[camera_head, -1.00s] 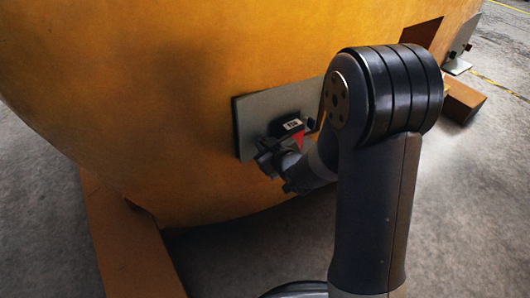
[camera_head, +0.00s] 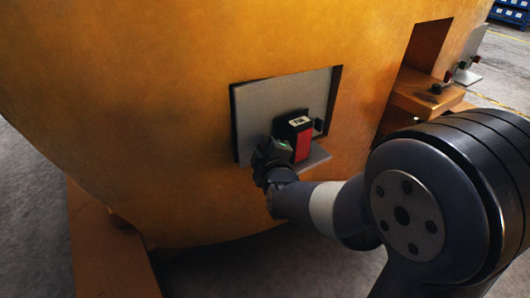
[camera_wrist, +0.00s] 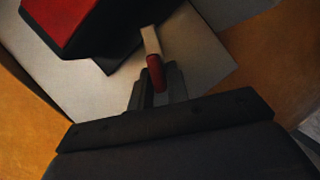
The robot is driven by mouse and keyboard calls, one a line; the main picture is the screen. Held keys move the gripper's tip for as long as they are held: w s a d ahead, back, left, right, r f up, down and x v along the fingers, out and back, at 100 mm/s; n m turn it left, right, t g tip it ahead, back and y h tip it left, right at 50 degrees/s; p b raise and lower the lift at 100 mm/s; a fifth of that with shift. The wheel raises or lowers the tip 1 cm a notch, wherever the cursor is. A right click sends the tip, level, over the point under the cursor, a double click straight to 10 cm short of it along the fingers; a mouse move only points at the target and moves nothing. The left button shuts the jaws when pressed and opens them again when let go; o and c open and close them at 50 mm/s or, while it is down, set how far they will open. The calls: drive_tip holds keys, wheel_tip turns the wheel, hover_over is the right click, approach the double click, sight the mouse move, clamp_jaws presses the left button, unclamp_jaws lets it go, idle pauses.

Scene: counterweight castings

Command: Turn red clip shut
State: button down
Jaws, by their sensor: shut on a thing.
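The red clip (camera_wrist: 155,72) is a small red lever with a pale metal stem (camera_wrist: 149,40), seen in the wrist view between my fingertips. My gripper (camera_wrist: 158,86) is shut on it. In the head view my gripper (camera_head: 270,155) is at the left side of a black and red box (camera_head: 303,145) with a white label on top. That box also fills the upper left of the wrist view (camera_wrist: 70,25). In the head view the clip is hidden by my gripper.
The box sits on a grey ledge in a recess with a grey back plate (camera_head: 262,103), set in a large orange casting (camera_head: 150,110). To the right, an orange shelf (camera_head: 423,98) carries small black knobs. Open floor lies beyond the casting.

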drive_tip(key=n, duration=0.1)
drive_tip(key=n+t+b, duration=0.1)
drive_tip(key=n, duration=0.1)
drive_tip(key=n+b, duration=0.1)
drive_tip(key=shift+a+f+t, duration=0.1)
drive_tip(key=shift+f+t, duration=0.2)
drive_tip(key=shift+t, duration=0.1)
drive_tip(key=shift+n, duration=0.4)
drive_tip(key=c, duration=1.5)
unclamp_jaws()
drive_tip(key=shift+s, duration=0.15)
drive_tip(key=p+v, duration=0.2)
drive_tip(key=v, duration=0.8)
drive_tip(key=shift+s+f, duration=0.1)
drive_tip(key=shift+s, duration=0.2)
